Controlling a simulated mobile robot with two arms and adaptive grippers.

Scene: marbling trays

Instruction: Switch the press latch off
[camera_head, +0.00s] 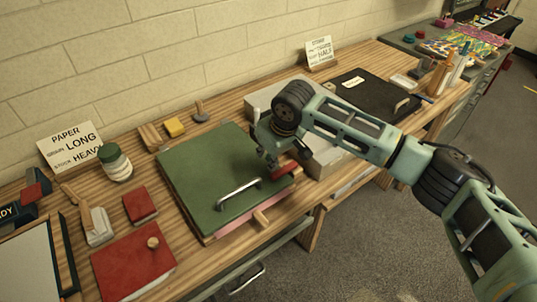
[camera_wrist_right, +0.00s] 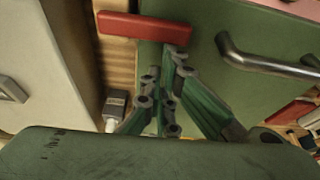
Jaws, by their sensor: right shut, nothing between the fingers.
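The press is a flat green board (camera_head: 215,165) with a silver bar handle (camera_head: 239,191), lying on the wooden bench. A red latch lever (camera_head: 284,171) sits at its right front edge. In the right wrist view the red lever (camera_wrist_right: 145,27) lies just beyond my fingertips, and the silver handle (camera_wrist_right: 270,60) is to its right. My right gripper (camera_head: 277,163) is shut and empty, close to the lever; whether it touches it I cannot tell. It also shows in the wrist view (camera_wrist_right: 172,65). My left gripper is not in view.
A grey box (camera_head: 325,158) stands just right of the press. A black case (camera_head: 372,94) lies farther right. A red board with a knob (camera_head: 130,262), a jar (camera_head: 115,165) and a yellow block (camera_head: 174,126) are left of or behind the press. Grey floor is open at the front.

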